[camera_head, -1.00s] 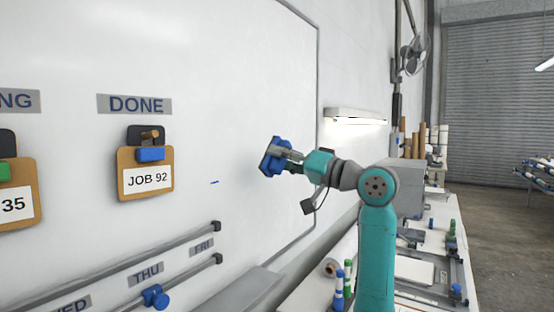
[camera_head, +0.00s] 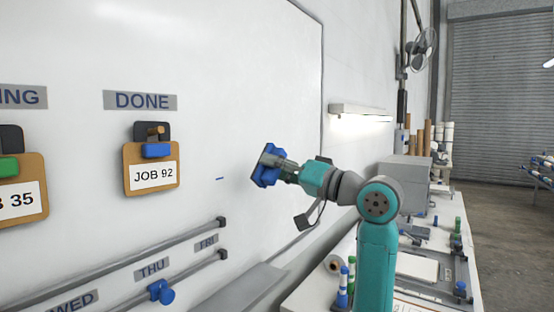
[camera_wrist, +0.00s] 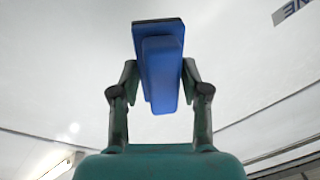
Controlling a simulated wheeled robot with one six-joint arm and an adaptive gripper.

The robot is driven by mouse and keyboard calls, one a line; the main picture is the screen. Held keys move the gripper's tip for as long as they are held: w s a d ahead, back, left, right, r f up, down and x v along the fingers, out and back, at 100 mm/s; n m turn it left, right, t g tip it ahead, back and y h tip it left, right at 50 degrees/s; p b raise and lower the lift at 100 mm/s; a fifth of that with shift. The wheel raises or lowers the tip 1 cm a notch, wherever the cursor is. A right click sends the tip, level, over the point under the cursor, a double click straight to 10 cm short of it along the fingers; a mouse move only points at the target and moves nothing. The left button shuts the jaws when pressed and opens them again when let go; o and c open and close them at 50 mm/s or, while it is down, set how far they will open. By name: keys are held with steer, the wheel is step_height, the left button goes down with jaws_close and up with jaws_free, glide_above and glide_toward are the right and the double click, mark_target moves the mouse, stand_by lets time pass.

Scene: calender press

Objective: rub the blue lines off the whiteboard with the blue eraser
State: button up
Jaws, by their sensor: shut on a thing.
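The whiteboard (camera_head: 230,60) fills the left and middle of the head view. One short blue line (camera_head: 220,178) shows on it, just left of my gripper. My gripper (camera_head: 283,170) is shut on the blue eraser (camera_head: 265,165), near the board's right part. In the wrist view the blue eraser (camera_wrist: 162,72) sits between both fingers, with its dark pad (camera_wrist: 158,22) at the far end toward the board. I cannot tell whether the pad touches the board.
A DONE label (camera_head: 140,101) and a JOB 92 clipboard (camera_head: 152,167) are left of the line. Two grey rails (camera_head: 180,241) run below, one with a blue knob (camera_head: 161,291). A lamp (camera_head: 360,113) and a cluttered bench (camera_head: 310,290) are at right.

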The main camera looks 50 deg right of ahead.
glide_toward(212, 179)
steer(key=shift+w+a+r, duration=0.1)
steer(key=shift+w+r, duration=0.1)
steer(key=shift+w, duration=0.55)
steer(key=shift+w+a+r, duration=0.1)
steer(key=shift+w+r, duration=0.05)
steer(key=shift+w, duration=0.6)
steer(key=shift+w+r, duration=0.2)
steer(key=shift+w, duration=0.5)
steer(key=shift+w, duration=0.95)
steer(key=shift+d, duration=0.1)
steer(key=shift+d, duration=1.85)
steer(key=shift+w, duration=0.15)
steer(key=shift+a, duration=2)
steer(key=shift+c, duration=0.9)
